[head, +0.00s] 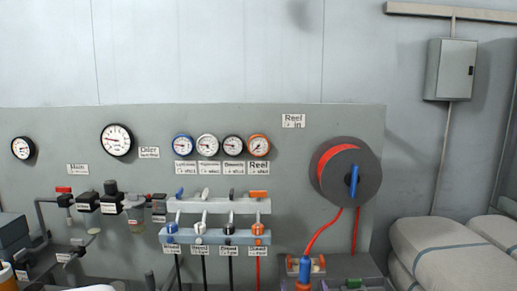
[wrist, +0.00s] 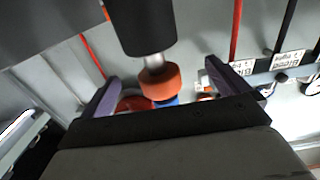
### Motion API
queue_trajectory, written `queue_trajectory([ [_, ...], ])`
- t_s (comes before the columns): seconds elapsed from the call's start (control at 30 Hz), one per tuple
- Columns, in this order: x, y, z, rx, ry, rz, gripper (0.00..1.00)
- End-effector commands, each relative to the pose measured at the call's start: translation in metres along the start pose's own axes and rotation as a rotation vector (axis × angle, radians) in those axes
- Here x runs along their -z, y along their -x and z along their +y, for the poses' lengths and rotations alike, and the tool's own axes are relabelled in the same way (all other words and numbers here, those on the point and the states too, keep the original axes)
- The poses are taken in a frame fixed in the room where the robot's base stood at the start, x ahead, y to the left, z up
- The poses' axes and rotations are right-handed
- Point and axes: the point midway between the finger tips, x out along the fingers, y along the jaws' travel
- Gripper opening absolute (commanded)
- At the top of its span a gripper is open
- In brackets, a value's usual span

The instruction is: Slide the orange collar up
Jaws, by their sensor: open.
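The orange collar (wrist: 161,83) sits on a bare metal stem (wrist: 154,60) between a black cylinder (wrist: 146,22) and a blue fitting (wrist: 166,102) in the wrist view. In the head view, the orange collar (head: 303,286) shows at the bottom edge, under the blue fitting (head: 305,265) with the red hose. My gripper (wrist: 160,72) is open in the wrist view, with one finger on each side of the collar and a visible gap on both sides.
A red hose (head: 322,229) runs up to the dark reel (head: 323,187) on the grey panel. The valve manifold (head: 215,240) stands to the left, with gauges above. Black and red lines (wrist: 237,28) pass at the right in the wrist view. Large sacks (head: 445,250) lie at the right.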

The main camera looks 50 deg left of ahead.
Motion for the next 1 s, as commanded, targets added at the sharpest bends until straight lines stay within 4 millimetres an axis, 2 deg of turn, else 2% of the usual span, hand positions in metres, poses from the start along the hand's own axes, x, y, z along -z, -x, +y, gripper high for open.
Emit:
queue_trajectory([
  [1.0,-0.001,0.081,0.0,-0.001,-0.001,0.001,1.0],
])
